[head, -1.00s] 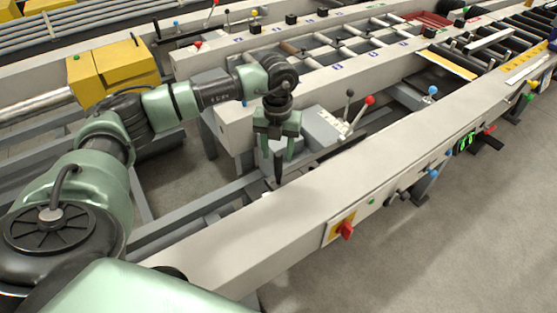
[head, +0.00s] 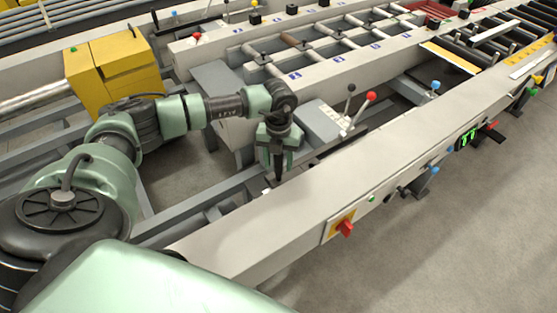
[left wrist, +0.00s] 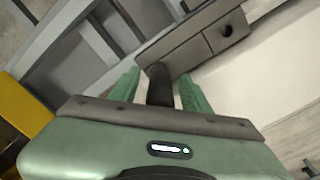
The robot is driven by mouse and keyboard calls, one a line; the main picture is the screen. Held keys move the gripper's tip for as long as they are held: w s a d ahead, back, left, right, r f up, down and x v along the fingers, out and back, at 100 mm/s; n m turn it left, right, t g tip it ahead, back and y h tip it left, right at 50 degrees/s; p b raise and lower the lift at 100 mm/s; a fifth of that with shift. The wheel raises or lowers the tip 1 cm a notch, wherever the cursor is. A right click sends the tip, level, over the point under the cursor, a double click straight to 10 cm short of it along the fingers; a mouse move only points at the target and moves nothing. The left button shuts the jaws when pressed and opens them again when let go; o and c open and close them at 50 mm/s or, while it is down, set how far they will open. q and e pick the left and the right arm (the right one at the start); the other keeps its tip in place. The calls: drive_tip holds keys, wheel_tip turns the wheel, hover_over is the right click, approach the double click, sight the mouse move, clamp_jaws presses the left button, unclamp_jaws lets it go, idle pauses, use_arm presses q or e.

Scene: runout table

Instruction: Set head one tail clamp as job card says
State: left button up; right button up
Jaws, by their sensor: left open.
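A grey box (head: 318,122) in the gap between the two pale beams carries a lever with a black knob (head: 350,88) and a lever with a red knob (head: 371,96). Both levers stand up at its right side. I cannot tell which part is head one's tail clamp, and no readable job card shows. My right gripper is out of view.
The near pale beam (head: 300,200) carries a red rotary switch (head: 345,227) on a yellow plate. A yellow box (head: 113,70) stands at the left. A blue-knobbed lever (head: 435,85) stands farther right. Grey frame rails run below my gripper.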

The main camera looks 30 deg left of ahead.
use_arm(q)
drive_tip(key=shift+d, duration=0.1)
drive_tip(key=c, duration=0.4)
clamp_jaws()
drive_tip(key=shift+r, duration=0.1)
idle(0.8)
